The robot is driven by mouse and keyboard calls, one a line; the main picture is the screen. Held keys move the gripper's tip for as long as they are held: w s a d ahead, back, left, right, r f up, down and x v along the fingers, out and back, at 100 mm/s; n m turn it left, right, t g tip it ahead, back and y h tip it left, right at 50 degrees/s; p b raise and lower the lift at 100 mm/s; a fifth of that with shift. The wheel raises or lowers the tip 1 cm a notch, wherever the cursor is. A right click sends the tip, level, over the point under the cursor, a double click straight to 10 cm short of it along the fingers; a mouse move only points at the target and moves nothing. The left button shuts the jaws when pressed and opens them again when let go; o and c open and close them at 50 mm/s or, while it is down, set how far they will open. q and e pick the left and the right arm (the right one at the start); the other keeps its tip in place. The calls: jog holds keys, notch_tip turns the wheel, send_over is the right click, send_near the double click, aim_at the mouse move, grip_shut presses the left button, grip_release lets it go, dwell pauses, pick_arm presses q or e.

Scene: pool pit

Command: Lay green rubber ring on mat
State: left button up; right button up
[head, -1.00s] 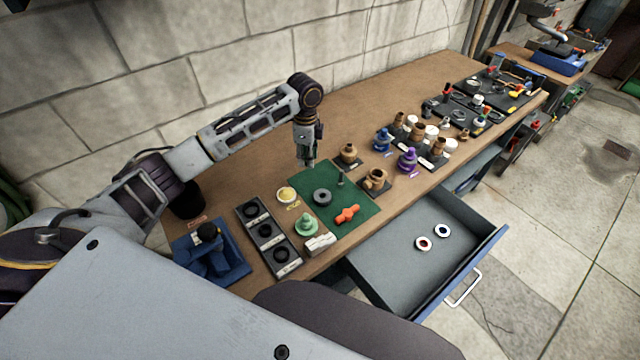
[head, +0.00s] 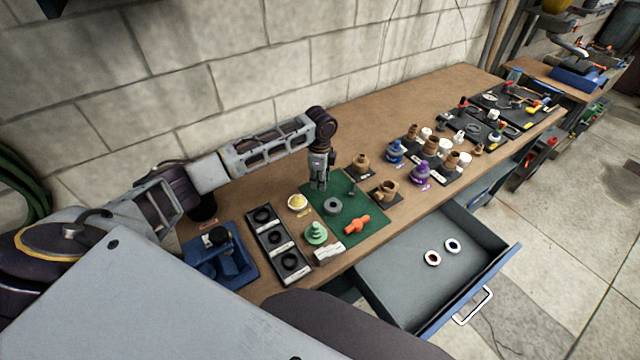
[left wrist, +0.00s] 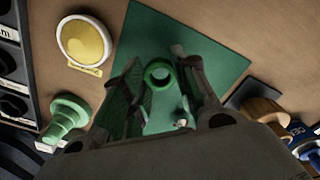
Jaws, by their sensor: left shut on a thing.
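My left gripper (head: 318,187) is over the back left part of the green mat (head: 372,212), fingers pointing down. In the left wrist view the green rubber ring (left wrist: 159,73) sits between the fingertips (left wrist: 160,80), and the fingers are shut on it. The mat (left wrist: 200,45) shows behind it. In the head view the ring is too small to make out at the fingertips. A grey ring (head: 333,206) and an orange valve-like part (head: 357,224) lie on the mat. My right gripper is not in view.
Left of the mat stand a yellow-topped dish (head: 297,202), a green stepped cone (head: 316,233) and a black tray (head: 262,232) of dark rings. Brown fittings (head: 386,190) stand to the right. An open drawer (head: 400,262) holds two small rings.

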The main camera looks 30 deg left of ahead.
pick_arm(q)
jog(key=shift+f, duration=1.35)
jog(key=shift+f, duration=0.1)
jog(key=o, duration=0.7)
notch_tip(320, 180, up, 12)
jog(key=b, duration=0.1)
